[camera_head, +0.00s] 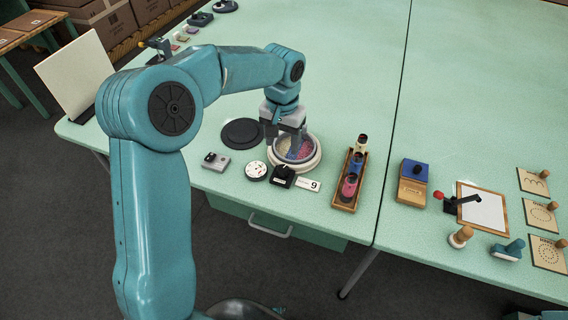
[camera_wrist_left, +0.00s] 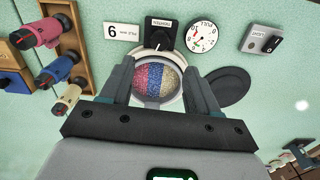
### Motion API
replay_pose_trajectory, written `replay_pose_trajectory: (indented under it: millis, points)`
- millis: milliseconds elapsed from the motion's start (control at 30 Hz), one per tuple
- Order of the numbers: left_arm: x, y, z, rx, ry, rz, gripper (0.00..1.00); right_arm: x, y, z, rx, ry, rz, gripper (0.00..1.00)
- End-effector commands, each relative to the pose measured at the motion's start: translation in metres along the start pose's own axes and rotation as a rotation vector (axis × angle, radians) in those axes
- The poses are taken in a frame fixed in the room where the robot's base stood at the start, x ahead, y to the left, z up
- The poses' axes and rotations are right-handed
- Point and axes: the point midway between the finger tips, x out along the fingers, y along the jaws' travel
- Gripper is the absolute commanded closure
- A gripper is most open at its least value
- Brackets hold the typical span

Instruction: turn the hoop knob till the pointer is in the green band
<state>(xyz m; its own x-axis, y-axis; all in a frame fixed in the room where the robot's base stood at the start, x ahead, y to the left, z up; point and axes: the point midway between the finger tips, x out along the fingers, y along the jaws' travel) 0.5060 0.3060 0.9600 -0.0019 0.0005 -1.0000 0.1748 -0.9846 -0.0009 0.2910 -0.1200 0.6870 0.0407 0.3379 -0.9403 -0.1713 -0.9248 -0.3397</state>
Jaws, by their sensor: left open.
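The hoop knob (camera_head: 283,176) is black and sits at the front edge of the round hoop (camera_head: 309,165), which holds yellow, blue and red tufting. The knob also shows in the left wrist view (camera_wrist_left: 158,37), beyond the fingertips. The white round dial (camera_head: 256,171) stands beside it and shows in the left wrist view (camera_wrist_left: 201,35); its pointer and band are too small to read surely. My left gripper (camera_head: 286,142) is over the hoop, its fingers (camera_wrist_left: 158,72) apart with nothing between them, clear of the knob. My right gripper is out of view.
A number card (camera_head: 311,185) lies right of the knob. A grey switch box (camera_head: 215,161) is left of the dial, and a black disc (camera_head: 243,133) lies behind. A wooden rack (camera_head: 345,204) with coloured spools stands to the right. The table's front edge is close to these.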

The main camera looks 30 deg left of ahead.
Motion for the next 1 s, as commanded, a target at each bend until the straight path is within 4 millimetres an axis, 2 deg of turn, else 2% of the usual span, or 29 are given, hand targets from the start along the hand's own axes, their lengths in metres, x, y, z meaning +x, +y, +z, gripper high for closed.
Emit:
replay_pose_trajectory:
  millis: [33, 200, 400, 600, 867, 967, 1000]
  points:
    - [0.013, 0.000, 0.000, 0.000, -0.005, 0.000, 0.39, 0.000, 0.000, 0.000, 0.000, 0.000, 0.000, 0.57]
    - [0.053, 0.000, -0.001, 0.003, -0.005, 0.000, 0.39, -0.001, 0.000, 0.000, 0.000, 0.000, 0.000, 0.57]
    - [0.088, 0.001, -0.004, 0.004, -0.003, 0.000, 0.39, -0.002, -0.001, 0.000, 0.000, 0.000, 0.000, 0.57]
    - [0.103, 0.001, -0.004, 0.003, 0.000, 0.001, 0.39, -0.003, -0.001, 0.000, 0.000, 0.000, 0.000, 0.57]
    - [0.105, 0.001, -0.004, 0.004, 0.001, 0.000, 0.39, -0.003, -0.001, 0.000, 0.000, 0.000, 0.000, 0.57]
    - [0.104, 0.001, -0.004, 0.004, 0.001, 0.000, 0.68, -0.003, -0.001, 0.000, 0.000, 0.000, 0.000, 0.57]
    - [0.104, 0.001, -0.004, 0.004, 0.001, 0.000, 0.81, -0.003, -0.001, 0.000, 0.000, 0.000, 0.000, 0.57]
